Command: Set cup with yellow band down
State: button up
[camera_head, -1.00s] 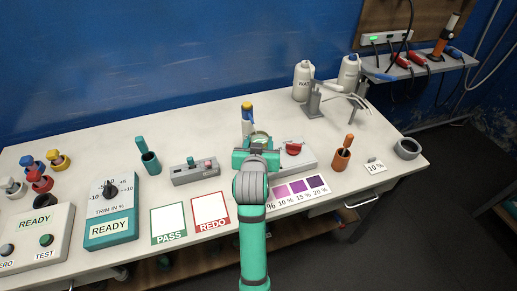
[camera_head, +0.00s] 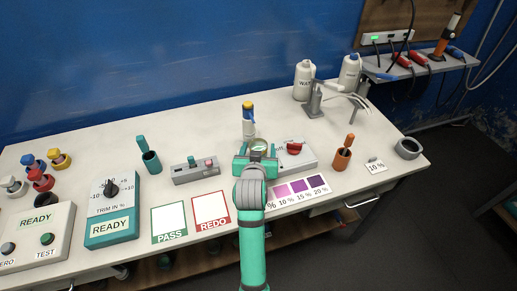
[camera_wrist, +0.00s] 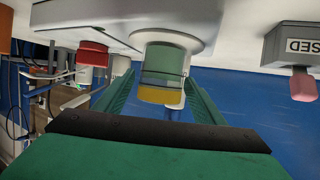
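The cup with the yellow band (camera_wrist: 163,68) shows in the wrist view, which is turned over. It is a greenish cup with a yellow band near its rim. Its base is against a white round pad (camera_wrist: 196,42) on a light grey device. My gripper's fingers (camera_wrist: 160,92) lie on both sides of it, with narrow gaps beside the band, so they look open. In the head view my gripper (camera_head: 257,150) is over the left end of the device (camera_head: 308,157). Only the cup's pale round top (camera_head: 259,144) shows there, between the fingers; its band cannot be made out.
A bottle with a yellow cap (camera_head: 248,118) stands close behind my gripper. A red knob (camera_head: 294,148) is just right. An orange holder (camera_head: 342,160) and purple colour chart (camera_head: 299,190) are right. PASS (camera_head: 170,222) and REDO (camera_head: 211,210) cards lie in front.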

jog(key=shift+r, duration=0.15)
jog(key=shift+s+r, duration=0.1)
jog(key=shift+s, duration=0.15)
jog(key=v, duration=1.1)
jog(key=shift+s, duration=0.2)
